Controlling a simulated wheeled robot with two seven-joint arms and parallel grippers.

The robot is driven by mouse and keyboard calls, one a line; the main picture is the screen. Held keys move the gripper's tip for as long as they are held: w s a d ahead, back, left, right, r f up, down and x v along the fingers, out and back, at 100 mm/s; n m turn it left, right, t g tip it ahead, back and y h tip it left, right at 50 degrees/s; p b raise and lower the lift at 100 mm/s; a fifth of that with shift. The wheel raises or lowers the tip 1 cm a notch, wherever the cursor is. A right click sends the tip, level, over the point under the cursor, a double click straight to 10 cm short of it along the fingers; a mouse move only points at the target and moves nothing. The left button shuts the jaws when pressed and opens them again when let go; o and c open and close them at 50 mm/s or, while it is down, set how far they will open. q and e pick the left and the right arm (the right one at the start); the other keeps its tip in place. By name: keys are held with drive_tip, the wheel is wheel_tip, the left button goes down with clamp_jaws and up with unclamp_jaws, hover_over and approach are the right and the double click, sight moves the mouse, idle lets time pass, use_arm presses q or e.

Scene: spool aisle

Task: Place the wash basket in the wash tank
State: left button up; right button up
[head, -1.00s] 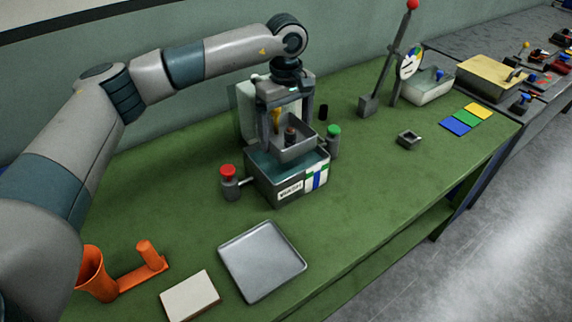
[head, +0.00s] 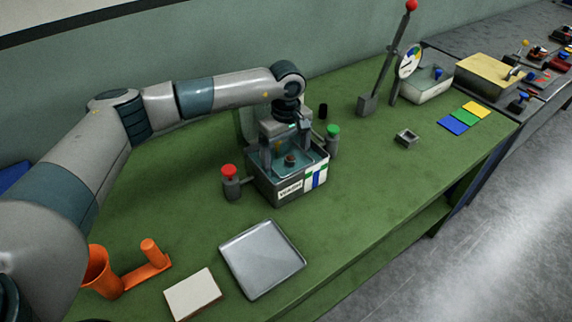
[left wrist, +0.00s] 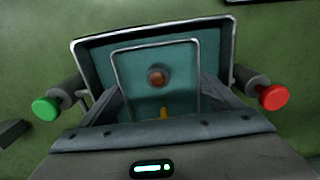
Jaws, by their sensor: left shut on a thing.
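The wash tank (head: 266,188) is a grey open box with a teal interior and a "WASH" label, on the green bench. In the left wrist view, the tank's rim (left wrist: 88,65) surrounds the wash basket (left wrist: 128,72), a smaller thin-walled square tray. The basket sits down inside the tank opening; whether it touches the bottom is hidden. A small brown round part (left wrist: 157,76) lies in it. My left gripper (head: 286,148) is over the tank, shut on the basket near a yellow piece (left wrist: 163,113). My right gripper is not in view.
A red knob (head: 229,172) and a green knob (head: 333,131) flank the tank. A grey tray (head: 262,260), white block (head: 192,294) and orange holder (head: 140,274) are in front. A lever (head: 388,65) stands behind right.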

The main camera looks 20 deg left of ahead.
use_arm(q)
wheel_tip(320, 180, down, 3)
drive_tip(key=shift+p, duration=0.3)
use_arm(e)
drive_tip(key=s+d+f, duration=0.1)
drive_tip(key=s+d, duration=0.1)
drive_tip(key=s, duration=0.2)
use_arm(q)
drive_tip(key=shift+f, duration=0.1)
drive_tip(key=o, duration=1)
drive_tip(key=shift+r+b, duration=0.3)
drive_tip(key=shift+r, duration=1.2)
wheel_tip(320, 180, up, 3)
drive_tip(key=shift+b, duration=0.65)
drive_tip(key=shift+r+b, duration=0.6)
drive_tip(key=shift+r, duration=2.5)
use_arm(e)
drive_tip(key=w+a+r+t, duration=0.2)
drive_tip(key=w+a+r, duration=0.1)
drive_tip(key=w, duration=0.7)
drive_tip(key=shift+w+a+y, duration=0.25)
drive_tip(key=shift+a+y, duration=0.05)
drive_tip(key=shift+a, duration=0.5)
